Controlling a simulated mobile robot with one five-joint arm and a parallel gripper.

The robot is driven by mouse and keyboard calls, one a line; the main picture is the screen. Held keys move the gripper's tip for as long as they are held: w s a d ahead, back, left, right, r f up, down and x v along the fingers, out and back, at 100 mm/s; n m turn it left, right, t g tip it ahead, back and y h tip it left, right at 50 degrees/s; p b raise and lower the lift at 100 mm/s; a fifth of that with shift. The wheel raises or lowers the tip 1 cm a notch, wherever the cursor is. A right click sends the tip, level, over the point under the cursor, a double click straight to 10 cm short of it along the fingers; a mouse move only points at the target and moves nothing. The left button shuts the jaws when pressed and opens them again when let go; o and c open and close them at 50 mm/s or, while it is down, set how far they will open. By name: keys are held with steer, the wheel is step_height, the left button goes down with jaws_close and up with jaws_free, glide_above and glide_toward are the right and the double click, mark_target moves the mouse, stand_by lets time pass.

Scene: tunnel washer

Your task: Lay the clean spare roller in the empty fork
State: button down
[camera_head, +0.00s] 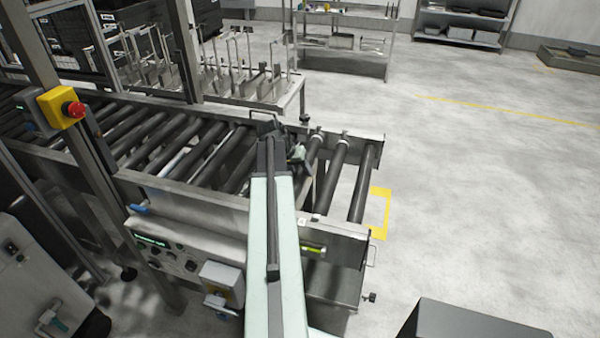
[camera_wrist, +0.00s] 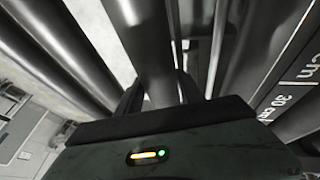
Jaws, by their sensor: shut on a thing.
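In the wrist view, my gripper (camera_wrist: 160,90) is shut on a dark grey roller (camera_wrist: 150,45). The roller runs away from the jaws, up the picture, with a finger on each side. Its far end is out of frame. In the head view, my arm reaches over the roller conveyor (camera_head: 205,195), and its links hide the jaws and most of the held roller. Several dark rollers lie across the frame, including the right end roller (camera_head: 362,185) and one left of my arm (camera_head: 205,150). I cannot make out which fork is empty; my arm covers part of the row.
A red stop button (camera_head: 73,109) on a yellow box stands on a post at left. A rack with upright pins (camera_head: 240,75) stands behind the conveyor. A printed "30 cm" scale (camera_wrist: 285,98) is close right of my gripper.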

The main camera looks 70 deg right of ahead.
stand_by(0.4)
steer(key=c, duration=0.7)
jaws_free()
steer(key=shift+o, duration=0.2)
steer(key=shift+r, duration=0.15)
steer(key=p+v, duration=0.7)
steer(key=shift+a+r, duration=0.2)
steer(key=shift+r, duration=0.05)
steer(key=shift+w, duration=0.1)
